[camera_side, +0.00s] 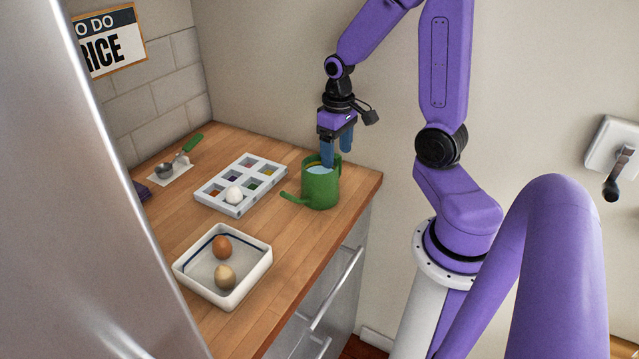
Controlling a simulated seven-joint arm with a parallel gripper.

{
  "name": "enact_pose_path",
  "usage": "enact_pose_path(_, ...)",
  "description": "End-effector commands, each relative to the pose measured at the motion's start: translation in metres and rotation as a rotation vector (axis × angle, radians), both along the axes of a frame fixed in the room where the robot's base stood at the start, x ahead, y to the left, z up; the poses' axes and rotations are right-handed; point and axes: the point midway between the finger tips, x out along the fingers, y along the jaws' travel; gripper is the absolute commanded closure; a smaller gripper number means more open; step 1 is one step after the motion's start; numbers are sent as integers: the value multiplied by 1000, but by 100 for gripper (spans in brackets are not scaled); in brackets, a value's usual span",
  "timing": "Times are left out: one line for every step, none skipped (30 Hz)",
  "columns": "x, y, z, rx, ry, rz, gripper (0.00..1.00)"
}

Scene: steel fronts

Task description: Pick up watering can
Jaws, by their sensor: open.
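The green watering can (321,191) stands upright on the wooden counter near its right end, with its spout pointing left. Its inside looks pale blue at the top. My gripper (336,158) points down just above the can, with its two blue fingers apart. The left finger's tip overlaps the can's rim in the picture, and the right finger is over or behind the far right side. I cannot tell whether either finger touches the can. The can's far side is hidden.
A white dish (258,273) with two eggs is at the front. A green-handled scoop (178,160) lies at the back. The counter's right edge (368,186) is close to the can.

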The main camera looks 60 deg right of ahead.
Motion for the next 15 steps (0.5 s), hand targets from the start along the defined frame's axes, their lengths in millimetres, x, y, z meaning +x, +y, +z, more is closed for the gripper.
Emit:
enact_pose_path(-1, 0, -4, 0, 3, 0, 28)
enact_pose_path(0, 0, -5, 0, 2, 0, 28)
enact_pose_path(0, 0, -7, 0, 1, 0, 28)
enact_pose_path(0, 0, -7, 0, 1, 0, 28)
enact_pose_path(0, 0, -8, 0, 1, 0, 28)
enact_pose_path(0, 0, -10, 0, 2, 0, 28)
enact_pose_path(0, 0, -11, 0, 2, 1, 28)
enact_pose_path(0, 0, -13, 0, 3, 1, 28)
enact_pose_path(0, 0, -17, 0, 4, 1, 28)
enact_pose_path(1, 0, -20, 0, 5, 1, 28)
enact_pose_path(1, -1, -24, 1, 6, 0, 28)
enact_pose_path(1, -1, -28, 1, 6, 0, 28)
enact_pose_path(2, -1, -32, 1, 6, 1, 28)
enact_pose_path(3, -1, -35, 1, 6, 1, 28)
enact_pose_path(3, -1, -40, 1, 6, 1, 28)
